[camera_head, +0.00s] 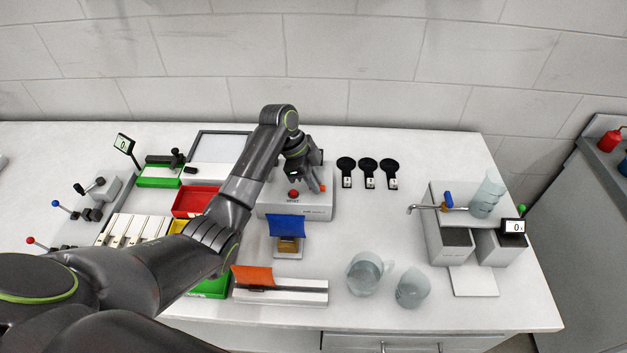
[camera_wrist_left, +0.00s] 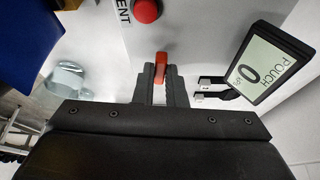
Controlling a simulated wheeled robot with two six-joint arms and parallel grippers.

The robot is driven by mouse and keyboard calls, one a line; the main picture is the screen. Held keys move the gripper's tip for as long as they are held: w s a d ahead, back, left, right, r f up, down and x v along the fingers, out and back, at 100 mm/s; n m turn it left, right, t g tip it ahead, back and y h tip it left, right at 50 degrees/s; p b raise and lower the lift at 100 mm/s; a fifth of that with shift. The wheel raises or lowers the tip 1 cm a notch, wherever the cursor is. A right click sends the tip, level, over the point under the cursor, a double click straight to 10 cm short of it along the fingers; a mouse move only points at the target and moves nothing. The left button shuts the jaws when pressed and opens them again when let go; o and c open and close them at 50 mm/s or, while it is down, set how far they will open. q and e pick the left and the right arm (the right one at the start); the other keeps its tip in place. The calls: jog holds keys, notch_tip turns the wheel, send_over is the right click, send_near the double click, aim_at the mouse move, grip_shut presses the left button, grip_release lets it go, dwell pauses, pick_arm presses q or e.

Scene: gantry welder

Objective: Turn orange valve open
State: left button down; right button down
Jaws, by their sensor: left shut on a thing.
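The orange valve (camera_head: 323,188) is a small lever at the right side of a white box (camera_head: 285,210) with a red button (camera_head: 293,194). My left gripper (camera_head: 312,184) reaches over the box from behind and hides part of it. In the left wrist view the orange valve (camera_wrist_left: 161,67) sits between the two black fingertips of my left gripper (camera_wrist_left: 160,80), which is shut on it. The red button (camera_wrist_left: 146,10) is just above it there. My right gripper is not in view.
A blue-flapped holder (camera_head: 287,226) stands in front of the box, and two glass jugs (camera_head: 366,272) stand to the right. Several black round-headed tools (camera_head: 368,167) lie right of the box. A display (camera_wrist_left: 262,70) reading 0 is close to the gripper. Bare table lies right of centre.

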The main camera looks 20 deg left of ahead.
pick_arm(q)
jog(key=m, duration=0.1)
jog(key=m+g+b, duration=0.1)
jog(key=m, duration=0.1)
jog(key=m+g+b, duration=0.1)
jog(key=m, duration=0.1)
jog(key=shift+w, duration=0.3)
jog(key=m+g, duration=0.1)
jog(key=m, duration=0.2)
jog(key=shift+w+d+r+y+b, duration=0.1)
jog(key=shift+y+b, duration=0.2)
jog(key=shift+b, duration=0.1)
jog(key=shift+m+g, duration=0.4)
jog(key=shift+m, duration=0.5)
jog(key=m+y+p, duration=0.1)
jog(key=m, duration=0.1)
jog(key=shift+w+d+r+m+g, duration=0.1)
jog(key=shift+m+g, duration=0.2)
jog(key=shift+w+d+m+g+y, duration=0.15)
jog(key=shift+m+y, duration=0.3)
jog(key=shift+m, duration=0.55)
jog(key=shift+s+a+m+g+y, duration=0.15)
jog(key=shift+m+y, duration=0.3)
jog(key=shift+m, duration=0.55)
jog(key=shift+w+d, duration=0.1)
jog(key=shift+d, duration=0.05)
jog(key=c, duration=1.5)
grip_release()
jog(key=shift+p, duration=0.3)
